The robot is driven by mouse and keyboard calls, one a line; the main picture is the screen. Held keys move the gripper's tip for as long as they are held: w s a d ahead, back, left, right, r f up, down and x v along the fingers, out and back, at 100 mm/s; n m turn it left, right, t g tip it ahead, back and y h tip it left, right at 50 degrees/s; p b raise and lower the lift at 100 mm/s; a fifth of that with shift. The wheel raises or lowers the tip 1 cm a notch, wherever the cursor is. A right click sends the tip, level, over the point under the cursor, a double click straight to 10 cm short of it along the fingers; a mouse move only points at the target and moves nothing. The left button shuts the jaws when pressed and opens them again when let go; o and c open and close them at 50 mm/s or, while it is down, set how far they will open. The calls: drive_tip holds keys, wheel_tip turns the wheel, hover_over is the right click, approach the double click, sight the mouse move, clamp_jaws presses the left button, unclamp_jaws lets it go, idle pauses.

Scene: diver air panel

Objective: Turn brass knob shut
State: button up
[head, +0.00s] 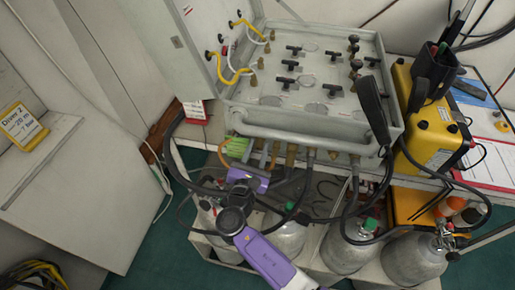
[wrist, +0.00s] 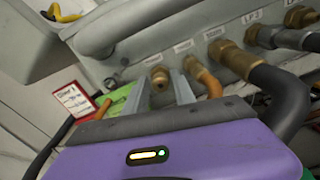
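The brass knob (wrist: 160,78) sits low on the front face of the grey air panel, at the left end of a row of brass fittings. In the wrist view it shows between the two grey fingers of my gripper (wrist: 164,90). The fingers are apart, one on each side of the knob, and I see no clear contact. In the head view my gripper (head: 262,158) with its purple body is at the panel's lower front edge, pointing up at the fittings. The knob is small and hard to pick out there.
An orange hose (wrist: 208,82) and a thick black hose (wrist: 282,95) leave fittings just right of my fingers. A green item (wrist: 117,100) and a red-edged card (wrist: 74,99) are to the left. Gas cylinders (head: 350,250) stand below the panel.

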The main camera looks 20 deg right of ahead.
clamp_jaws()
drive_tip(key=shift+f, duration=0.1)
drive_tip(key=m+b, duration=0.3)
drive_tip(key=shift+f+m+b, duration=0.15)
drive_tip(key=shift+m+b, duration=0.15)
drive_tip(key=shift+m, duration=0.1)
drive_tip(key=m+b, duration=0.3)
drive_tip(key=shift+d+m, duration=0.1)
drive_tip(key=shift+m, duration=0.2)
drive_tip(key=m+b, duration=0.4)
drive_tip(key=shift+s, duration=0.1)
drive_tip(key=shift+m+b, duration=0.95)
drive_tip(key=shift+m, duration=0.25)
